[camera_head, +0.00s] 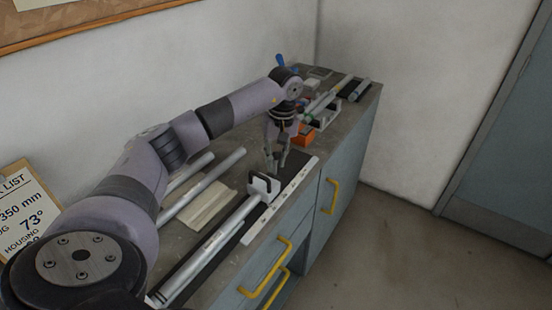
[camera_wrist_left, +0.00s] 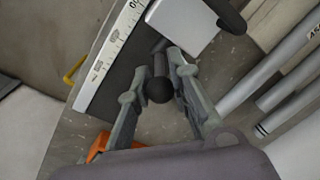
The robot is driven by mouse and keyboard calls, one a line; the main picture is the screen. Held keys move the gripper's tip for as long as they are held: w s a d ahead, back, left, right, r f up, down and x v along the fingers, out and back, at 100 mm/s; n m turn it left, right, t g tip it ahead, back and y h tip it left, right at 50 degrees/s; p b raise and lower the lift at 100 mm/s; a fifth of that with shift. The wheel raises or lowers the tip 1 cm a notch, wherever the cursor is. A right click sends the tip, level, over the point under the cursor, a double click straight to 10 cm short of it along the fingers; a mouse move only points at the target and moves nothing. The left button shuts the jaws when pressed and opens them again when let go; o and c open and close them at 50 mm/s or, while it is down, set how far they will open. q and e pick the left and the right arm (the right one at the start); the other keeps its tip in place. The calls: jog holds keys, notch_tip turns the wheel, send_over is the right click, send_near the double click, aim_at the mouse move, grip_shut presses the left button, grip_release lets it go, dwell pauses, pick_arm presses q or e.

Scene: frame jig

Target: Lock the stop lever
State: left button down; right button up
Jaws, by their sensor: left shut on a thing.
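My left gripper (camera_head: 275,162) is over the workbench beside the stop block (camera_head: 263,186), a pale upright piece with dark parts. In the left wrist view, my left gripper (camera_wrist_left: 154,76) has its two fingers closed about a dark lever with a round black knob (camera_wrist_left: 159,90), which looks like the stop lever. The stop block (camera_wrist_left: 182,24) is just beyond the fingertips there. The lever is too small and covered to make out in the head view. My right gripper is not in view.
A white ruler strip (camera_head: 282,198) runs along the front edge of the bench. Metal tubes (camera_head: 212,248) and a pale wooden block (camera_head: 208,206) lie nearby. An orange part (camera_head: 306,134) stands farther back. Yellow drawer handles (camera_head: 330,196) stick out in front.

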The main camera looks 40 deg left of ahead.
pick_arm(q)
jog(key=shift+d, duration=0.1)
dwell(0.6)
jog(key=d+y+p, duration=0.1)
jog(key=y, duration=0.1)
jog(key=shift+w+d+y, duration=0.15)
jog(key=shift+d+y, duration=0.05)
jog(key=shift+y, duration=0.2)
jog(key=shift+w+d+f+g+y, duration=0.15)
jog(key=shift+d+y, duration=0.15)
jog(key=shift+y, duration=0.35)
jog(key=shift+s+d+f+g+y, duration=0.15)
jog(key=shift+d+y, duration=0.15)
jog(key=shift+y, duration=0.4)
jog(key=shift+w+d+f+g+y, duration=0.15)
jog(key=shift+d+y, duration=0.15)
jog(key=shift+y, duration=0.35)
jog(key=c, duration=1.7)
grip_release()
jog(key=shift+d, duration=0.1)
jog(key=v, duration=1.2)
